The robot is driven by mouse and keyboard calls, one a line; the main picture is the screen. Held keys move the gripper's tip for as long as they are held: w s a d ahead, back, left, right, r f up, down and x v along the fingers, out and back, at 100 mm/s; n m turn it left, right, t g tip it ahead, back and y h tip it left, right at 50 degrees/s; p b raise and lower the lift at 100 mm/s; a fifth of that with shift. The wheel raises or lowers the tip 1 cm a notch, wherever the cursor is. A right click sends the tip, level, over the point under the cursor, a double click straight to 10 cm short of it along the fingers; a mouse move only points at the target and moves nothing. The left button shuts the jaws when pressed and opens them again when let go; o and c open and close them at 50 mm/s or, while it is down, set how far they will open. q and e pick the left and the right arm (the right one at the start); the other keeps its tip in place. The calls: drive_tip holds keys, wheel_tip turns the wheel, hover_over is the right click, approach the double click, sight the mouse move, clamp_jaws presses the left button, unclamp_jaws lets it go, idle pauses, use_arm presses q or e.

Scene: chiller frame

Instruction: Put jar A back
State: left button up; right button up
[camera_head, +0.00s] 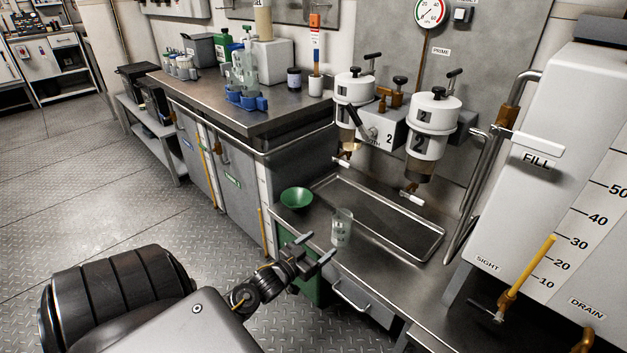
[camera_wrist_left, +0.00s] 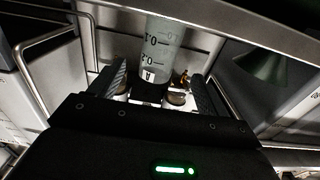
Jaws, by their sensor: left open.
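Jar A (camera_head: 342,228) is a clear, graduated jar standing upright on the steel counter, in front of the drip tray. In the left wrist view jar A (camera_wrist_left: 168,45) shows its scale marks and a white label with "A" near its lower end. My left gripper (camera_head: 316,248) is open and empty, just to the near left of the jar. In the wrist view the left gripper's fingers (camera_wrist_left: 159,82) lie to either side of the jar's lower part in the picture. I cannot tell whether they touch it. My right gripper is not in view.
A green funnel (camera_head: 297,198) sits left of the jar. The drip tray (camera_head: 437,240) lies behind it, below two white-topped filter units (camera_head: 434,112). A raised bench (camera_head: 283,118) at the left holds a blue rack (camera_head: 247,102), bottles and boxes. A sight tank (camera_head: 560,170) stands right.

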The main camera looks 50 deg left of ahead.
use_arm(q)
drive_tip(key=shift+s, duration=0.95)
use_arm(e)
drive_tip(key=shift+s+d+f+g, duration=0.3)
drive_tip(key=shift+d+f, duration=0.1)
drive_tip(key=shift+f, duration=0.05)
use_arm(q)
drive_tip(key=s+d+r+m+g+h, duration=0.1)
drive_tip(key=s+d+r+m+g, duration=0.1)
drive_tip(key=s+d, duration=0.5)
drive_tip(key=s+d+r+m+g+h, duration=0.2)
drive_tip(key=s+d+g, duration=0.3)
drive_tip(key=d, duration=1.5)
drive_tip(key=shift+s+d+r+g+h, duration=0.3)
drive_tip(key=shift+s+r, duration=0.2)
drive_tip(key=shift+s, duration=0.6)
drive_tip(key=shift+a, duration=0.1)
